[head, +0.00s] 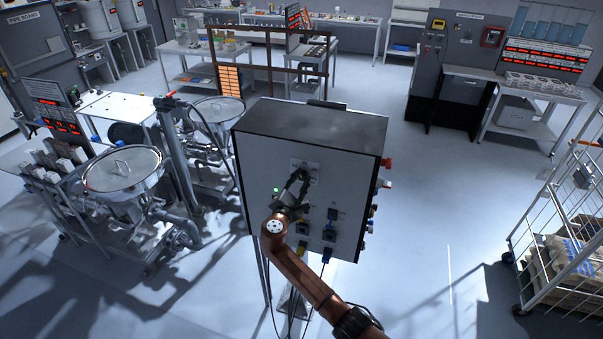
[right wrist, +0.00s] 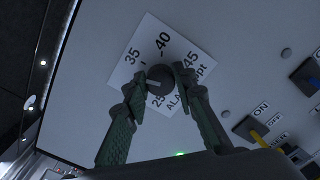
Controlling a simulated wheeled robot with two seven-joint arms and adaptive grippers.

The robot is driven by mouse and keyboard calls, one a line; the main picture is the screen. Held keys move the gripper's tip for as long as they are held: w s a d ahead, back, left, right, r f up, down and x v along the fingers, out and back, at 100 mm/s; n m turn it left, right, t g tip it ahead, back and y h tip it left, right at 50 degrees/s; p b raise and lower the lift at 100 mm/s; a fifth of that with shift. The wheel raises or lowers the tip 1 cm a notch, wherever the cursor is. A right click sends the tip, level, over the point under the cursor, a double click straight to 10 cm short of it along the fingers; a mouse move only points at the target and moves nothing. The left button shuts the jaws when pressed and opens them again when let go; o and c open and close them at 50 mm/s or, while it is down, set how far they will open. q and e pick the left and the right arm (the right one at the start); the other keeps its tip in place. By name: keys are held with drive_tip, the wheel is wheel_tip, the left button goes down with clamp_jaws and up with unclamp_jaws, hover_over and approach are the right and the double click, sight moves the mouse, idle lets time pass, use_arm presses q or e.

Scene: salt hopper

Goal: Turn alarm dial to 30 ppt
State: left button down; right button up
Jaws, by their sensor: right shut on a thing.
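The alarm dial (right wrist: 159,78) is a round dark knob on a white scale plate (right wrist: 130,66) in the right wrist view. The plate shows 25, 35, 40 and 45; the 30 is not readable, and a finger covers the stretch between 25 and 35. A pale mark on the knob seems to face lower left, but it is too small to read exactly. My right gripper (right wrist: 161,80) is shut on the dial, one finger on each side. In the head view my right gripper (head: 298,178) reaches the panel just below the plate (head: 306,167) and hides the knob. My left gripper is not in view.
The grey control box (head: 258,170) has a lit green lamp (head: 276,190). Below the dial are switches, one a yellow-levered ON/OFF switch (right wrist: 251,130). A red button (head: 387,163) sticks out on the box's right side. Lidded hoppers (head: 119,168) stand at left.

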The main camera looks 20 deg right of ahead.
drive_tip(key=shift+n+p, duration=0.55)
drive_tip(key=shift+n, duration=0.35)
drive_tip(key=shift+n+p, duration=0.3)
drive_tip(key=shift+n, duration=0.6)
drive_tip(key=n, duration=0.4)
drive_tip(key=shift+a+f, duration=0.1)
drive_tip(key=shift+n, duration=0.3)
drive_tip(key=o, duration=1.1)
drive_tip(key=shift+o, duration=0.2)
drive_tip(key=v, duration=1.2)
drive_tip(key=shift+w, duration=0.1)
